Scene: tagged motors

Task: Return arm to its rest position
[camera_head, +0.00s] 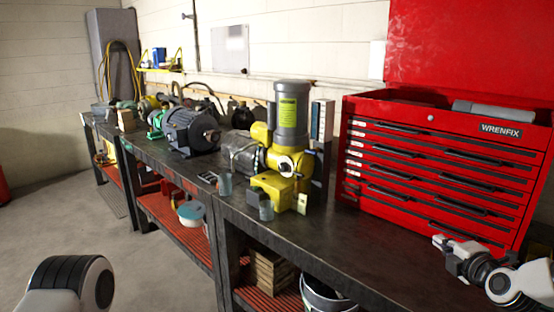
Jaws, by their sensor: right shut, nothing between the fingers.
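My right gripper (445,243) is at the right side of the head view, above the front of the workbench (345,243) and in front of the red tool chest. It is shut and empty, with its arm coming in from the right edge. It looks apart from everything on the bench. My left arm shows only as a white and black link at the lower left; its gripper is out of the picture. A yellow motor unit with a grey cylinder (290,115) stands upright on the bench. A dark grey motor (188,132) lies behind it to the left.
The red tool chest (430,165) marked WRENFIX stands on the bench at the right. Small cups and blocks sit by the yellow unit. A bucket (322,297) and a wooden crate (270,272) are below. The bench front before the chest is clear.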

